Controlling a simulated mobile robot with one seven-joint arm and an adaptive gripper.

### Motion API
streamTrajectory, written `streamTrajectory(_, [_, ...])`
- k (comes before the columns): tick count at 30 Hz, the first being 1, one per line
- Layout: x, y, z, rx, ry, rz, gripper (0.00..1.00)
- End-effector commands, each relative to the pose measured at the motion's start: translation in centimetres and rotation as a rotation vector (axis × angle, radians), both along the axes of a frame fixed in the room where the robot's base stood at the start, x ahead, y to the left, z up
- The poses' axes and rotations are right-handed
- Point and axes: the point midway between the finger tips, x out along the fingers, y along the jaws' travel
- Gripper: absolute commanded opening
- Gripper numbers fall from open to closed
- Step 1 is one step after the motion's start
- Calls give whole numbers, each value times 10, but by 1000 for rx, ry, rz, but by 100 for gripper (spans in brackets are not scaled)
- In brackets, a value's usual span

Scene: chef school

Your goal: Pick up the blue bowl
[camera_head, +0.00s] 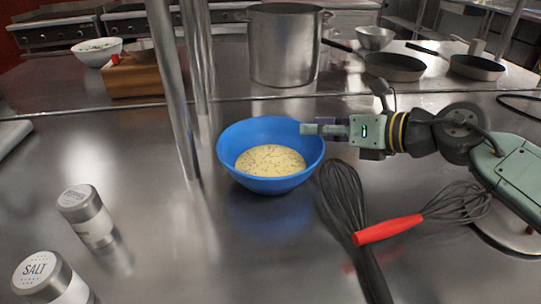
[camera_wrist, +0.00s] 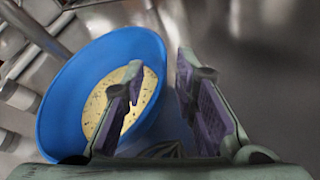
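The blue bowl (camera_head: 233,157) stands upright on the metal counter and holds a pale yellow, speckled mixture (camera_head: 270,160). My gripper (camera_head: 322,128) comes in from the right and is at the bowl's right rim. In the wrist view the bowl (camera_wrist: 62,108) fills the left side. My gripper's fingers (camera_wrist: 160,66) are apart there, with the left finger over the bowl's inside and the right finger outside its rim. The rim passes between them. I cannot tell whether either finger touches the bowl.
Two whisks, one dark (camera_head: 343,193) and one with a red handle (camera_head: 388,229), lie right of the bowl. A metal post (camera_head: 175,90) rises close on its left. Salt (camera_head: 45,277) and pepper (camera_head: 87,215) shakers stand front left. A large pot (camera_head: 285,50) is behind.

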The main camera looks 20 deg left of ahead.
Motion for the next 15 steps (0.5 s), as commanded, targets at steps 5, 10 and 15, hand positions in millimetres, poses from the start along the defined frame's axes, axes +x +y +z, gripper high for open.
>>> streamTrajectory(5, [8,20,-7,-1,1,2,26])
streamTrajectory(10, [10,23,-9,0,0,0,26])
streamTrajectory(15, [10,23,-9,0,0,0,22])
